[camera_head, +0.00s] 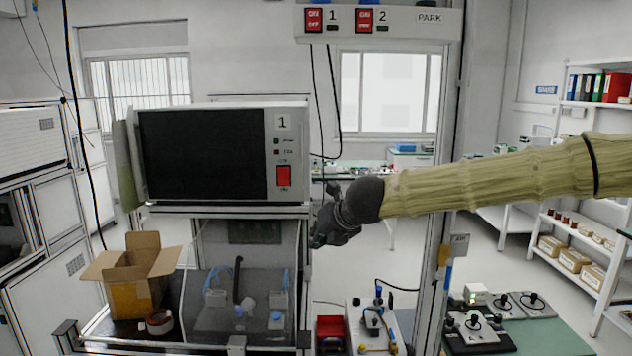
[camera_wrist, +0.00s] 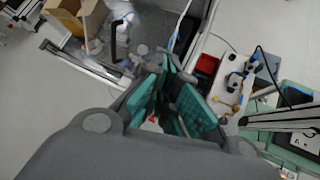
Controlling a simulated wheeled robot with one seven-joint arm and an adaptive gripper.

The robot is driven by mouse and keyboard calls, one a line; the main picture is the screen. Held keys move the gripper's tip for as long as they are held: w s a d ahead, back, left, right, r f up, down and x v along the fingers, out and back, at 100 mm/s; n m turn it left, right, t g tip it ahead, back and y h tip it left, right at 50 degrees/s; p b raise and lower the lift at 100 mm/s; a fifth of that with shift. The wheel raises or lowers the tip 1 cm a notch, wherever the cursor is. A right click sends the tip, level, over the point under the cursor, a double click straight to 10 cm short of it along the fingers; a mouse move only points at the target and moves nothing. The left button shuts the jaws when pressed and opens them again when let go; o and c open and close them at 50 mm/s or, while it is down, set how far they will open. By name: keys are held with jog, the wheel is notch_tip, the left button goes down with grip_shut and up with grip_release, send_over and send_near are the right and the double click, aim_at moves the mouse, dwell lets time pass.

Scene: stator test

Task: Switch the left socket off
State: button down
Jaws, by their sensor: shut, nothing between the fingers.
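A pale overhead panel (camera_head: 445,33) carries two red switches. The left switch (camera_head: 313,20) is beside the number 1, and the right switch (camera_head: 365,20) is beside the number 2. A small dark indicator sits by each number. Which way the switches are pressed is too small to tell. The frames do not clearly show which part is the left socket. My gripper (camera_head: 323,238) is below the panel, well apart from it, just right of the tester. In the wrist view, its teal fingers (camera_wrist: 178,112) hold nothing and point down towards the bench.
A tester (camera_head: 205,107) marked 1, with its own red switch (camera_head: 284,177), stands on a shelf left of my gripper. Dark cables hang below the panel. An upright post (camera_head: 433,270) stands to the right. An open cardboard box (camera_head: 135,275) and a red bin (camera_head: 330,333) are below.

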aim_at(317, 20)
notch_tip(317, 20, up, 26)
jog(key=s+d+m+t+y, duration=0.2)
jog(key=m+y, duration=0.1)
jog(key=m, duration=0.3)
jog(key=s+d+r+m+y, duration=0.1)
jog(key=s+r, duration=0.2)
jog(key=r, duration=0.4)
jog(key=s+d+r+m+t+y, duration=0.1)
jog(key=s+d+r+m, duration=0.1)
jog(key=r, duration=0.6)
jog(key=s+d+r+m+y+p, duration=0.1)
jog(key=s+r+m, duration=0.1)
jog(key=r, duration=0.6)
jog(key=shift+s+d+r+y, duration=0.2)
jog(key=shift+s+d+y, duration=0.15)
jog(key=shift+s, duration=0.45)
jog(key=p+x, duration=0.2)
jog(key=x, duration=0.2)
jog(key=w+d+p+x, duration=0.1)
jog(key=p+x, duration=0.1)
jog(key=x, duration=0.2)
jog(key=w+d+p+x, duration=0.1)
jog(key=p+x, duration=0.2)
jog(key=x, duration=0.1)
jog(key=shift+w+a, duration=0.15)
jog(key=shift+w, duration=0.1)
jog(key=shift+w+f, duration=0.1)
jog(key=shift+w, duration=0.05)
